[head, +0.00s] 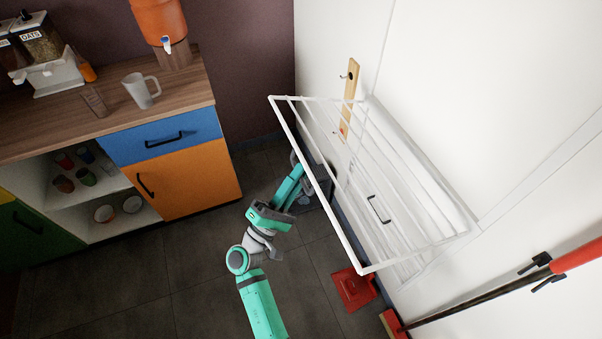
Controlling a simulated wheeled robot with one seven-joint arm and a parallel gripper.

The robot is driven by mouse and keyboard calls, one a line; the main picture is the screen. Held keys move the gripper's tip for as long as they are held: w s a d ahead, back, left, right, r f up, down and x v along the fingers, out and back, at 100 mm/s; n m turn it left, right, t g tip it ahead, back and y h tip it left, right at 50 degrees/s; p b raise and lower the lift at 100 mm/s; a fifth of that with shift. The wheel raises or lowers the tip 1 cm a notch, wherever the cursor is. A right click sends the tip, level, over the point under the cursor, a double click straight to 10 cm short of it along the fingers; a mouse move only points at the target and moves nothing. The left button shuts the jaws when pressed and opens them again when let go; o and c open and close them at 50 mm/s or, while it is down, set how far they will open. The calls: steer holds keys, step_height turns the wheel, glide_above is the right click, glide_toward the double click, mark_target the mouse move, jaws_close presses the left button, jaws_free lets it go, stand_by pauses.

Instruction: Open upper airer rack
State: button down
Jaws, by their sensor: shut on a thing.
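The upper airer rack (333,213) is a white wire frame on the white wall at the right. Its front bar stands well out from the wall, and its thin rods slope back to the wall panel. My teal and grey arm reaches up from below to the left side of the rack. My gripper (299,163) is at the front bar, shut on it; its fingertips are small and partly hidden there. A dark handle (378,209) shows through the rods, lower on the wall side.
A wooden counter (60,132) with a blue drawer (165,137) and orange door (185,180) stands at the left. A red dustpan (353,288) and a red-handled broom (470,297) are at lower right. The grey floor (130,285) at lower left is clear.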

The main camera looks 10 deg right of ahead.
steer(key=shift+d+f, duration=0.15)
steer(key=shift+d, duration=0.35)
steer(key=c, duration=1.8)
jaws_free()
steer(key=shift+c, duration=0.2)
steer(key=shift+a, duration=0.1)
steer(key=shift+a+r, duration=0.2)
steer(key=shift+a, duration=0.1)
steer(key=v, duration=1)
steer(key=shift+f, duration=0.3)
steer(key=shift+s+a, duration=0.15)
